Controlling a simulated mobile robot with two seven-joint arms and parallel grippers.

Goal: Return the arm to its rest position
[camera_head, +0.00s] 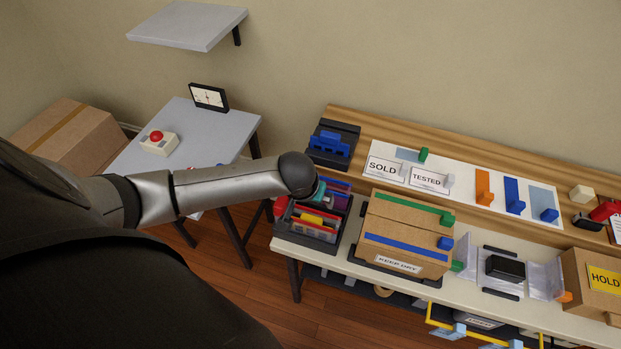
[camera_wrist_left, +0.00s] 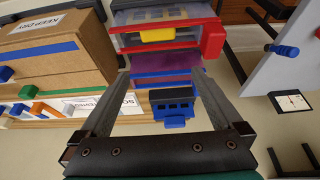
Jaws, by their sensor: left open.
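My left arm (camera_head: 215,188) reaches in from the left in the head view, its dark wrist over the left end of the bench. My left gripper (camera_wrist_left: 161,76) shows in the left wrist view with its two fingers spread and nothing between them. In the head view the wrist mostly hides it. A black bin (camera_head: 306,237) with red, yellow, blue and purple items is beneath and beside it. In the wrist view a red item (camera_wrist_left: 210,38) and a purple one (camera_wrist_left: 165,62) lie beyond the fingertips. My right gripper is not in view.
A blue rack (camera_head: 331,143) stands behind the bin. A cardboard box (camera_head: 405,235) is close on the right. A grey side table (camera_head: 205,130) with a red button (camera_head: 158,140) and a dial meter (camera_head: 209,97) stands left, beneath a wall shelf (camera_head: 188,25). A HOLD box (camera_head: 592,280) is far right.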

